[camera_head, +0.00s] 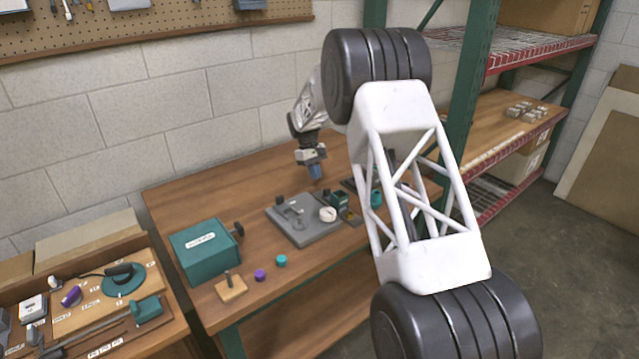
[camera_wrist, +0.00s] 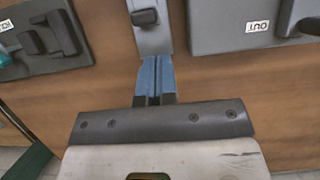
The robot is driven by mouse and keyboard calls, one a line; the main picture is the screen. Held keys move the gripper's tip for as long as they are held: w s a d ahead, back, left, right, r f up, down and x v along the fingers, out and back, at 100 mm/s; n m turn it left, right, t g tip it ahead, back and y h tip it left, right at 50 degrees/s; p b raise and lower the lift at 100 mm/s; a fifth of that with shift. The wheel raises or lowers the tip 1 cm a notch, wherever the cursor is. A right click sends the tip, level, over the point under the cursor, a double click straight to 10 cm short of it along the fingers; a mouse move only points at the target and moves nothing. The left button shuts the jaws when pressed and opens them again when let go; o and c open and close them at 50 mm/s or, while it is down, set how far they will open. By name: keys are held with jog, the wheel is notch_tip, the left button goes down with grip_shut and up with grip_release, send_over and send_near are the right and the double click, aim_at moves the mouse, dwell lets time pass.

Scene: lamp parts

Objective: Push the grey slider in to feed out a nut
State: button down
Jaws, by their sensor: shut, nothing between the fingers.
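My gripper shows in the head view (camera_head: 317,174) above the back of the wooden table, pointing down. In the wrist view its blue fingers (camera_wrist: 152,77) are together with nothing between them. Just past the fingertips is a narrow grey part (camera_wrist: 150,35) with a dark knob (camera_wrist: 143,17), probably the slider. Its end meets the fingertips in the picture; I cannot tell whether they touch. In the head view a small dark green block (camera_head: 338,199), possibly the nut feeder, sits right of the grey plate. No nut can be made out.
The grey plate (camera_head: 290,233) carries small fittings; a plate marked OUT (camera_wrist: 228,38) lies right in the wrist view. A dark fixture (camera_wrist: 35,45) lies left. A teal box (camera_head: 203,250), a peg block (camera_head: 231,287) and purple and teal caps stand in front. My arm hides the table's right side.

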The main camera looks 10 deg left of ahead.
jog(key=v, duration=0.7)
jog(key=shift+r, duration=0.15)
jog(key=shift+w+a, duration=0.95)
jog(key=shift+a, duration=0.05)
send_near(322, 196)
jog(key=f, duration=0.1)
jog(key=w+a+f, duration=0.1)
jog(key=f, duration=0.2)
jog(key=shift+w+a+f, duration=0.1)
jog(key=shift+w+a, duration=0.05)
jog(key=shift+w, duration=0.15)
jog(key=shift+s+d, duration=1.35)
jog(key=shift+s, duration=0.05)
